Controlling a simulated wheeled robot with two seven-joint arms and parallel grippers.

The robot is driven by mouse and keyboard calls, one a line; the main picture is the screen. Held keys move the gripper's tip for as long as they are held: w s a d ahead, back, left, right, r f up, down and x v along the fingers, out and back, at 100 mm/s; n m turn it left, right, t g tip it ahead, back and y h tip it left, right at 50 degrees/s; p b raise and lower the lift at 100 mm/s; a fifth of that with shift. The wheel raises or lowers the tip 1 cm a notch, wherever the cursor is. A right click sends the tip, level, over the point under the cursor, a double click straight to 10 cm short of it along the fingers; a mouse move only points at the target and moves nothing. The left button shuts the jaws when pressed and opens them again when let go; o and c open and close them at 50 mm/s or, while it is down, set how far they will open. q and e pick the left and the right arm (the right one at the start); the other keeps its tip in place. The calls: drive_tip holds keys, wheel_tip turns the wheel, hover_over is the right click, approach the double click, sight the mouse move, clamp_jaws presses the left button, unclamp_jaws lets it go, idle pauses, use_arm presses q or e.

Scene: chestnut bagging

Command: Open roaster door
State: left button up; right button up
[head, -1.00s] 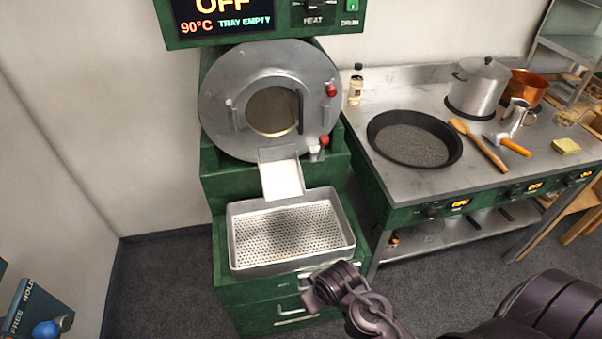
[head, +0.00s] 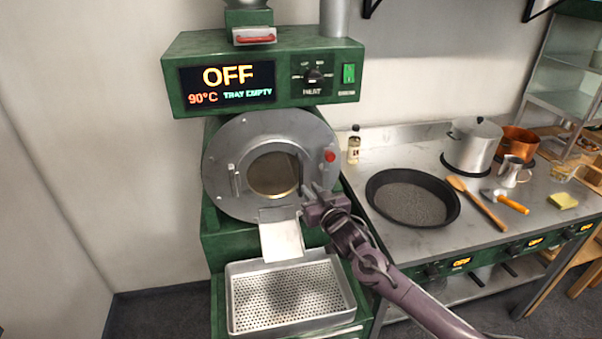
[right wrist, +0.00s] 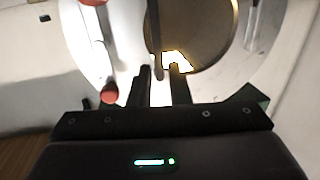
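The roaster door (head: 225,185) is a round grey metal disc with a round window (head: 273,173). It looks closed against the green roaster. A dark vertical handle bar runs beside the window's right edge; its lower part is near my right gripper in the head view. My right gripper (head: 309,190) is in front of the door's lower right. In the right wrist view, its two fingers (right wrist: 162,82) stand apart, and the lower end of the dark handle bar (right wrist: 155,40) reaches toward the gap between them. Contact cannot be told. My left gripper is not in view.
A chute (head: 282,240) slopes below the door to a perforated tray (head: 290,300). The control panel (head: 226,84) overhangs above. A steel counter with a dark pan (head: 412,198) stands to the right.

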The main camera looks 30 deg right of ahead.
sight(302, 173)
drive_tip(key=w+b, duration=0.1)
drive_tip(key=w, duration=0.1)
drive_tip(key=w+b, duration=0.2)
drive_tip(key=w, duration=0.1)
drive_tip(key=w+b, duration=0.2)
drive_tip(key=shift+w+d+r, duration=0.25)
drive_tip(key=shift+d, duration=0.1)
drive_tip(key=shift+w+r, duration=0.2)
drive_tip(key=shift+w, duration=0.1)
clamp_jaws()
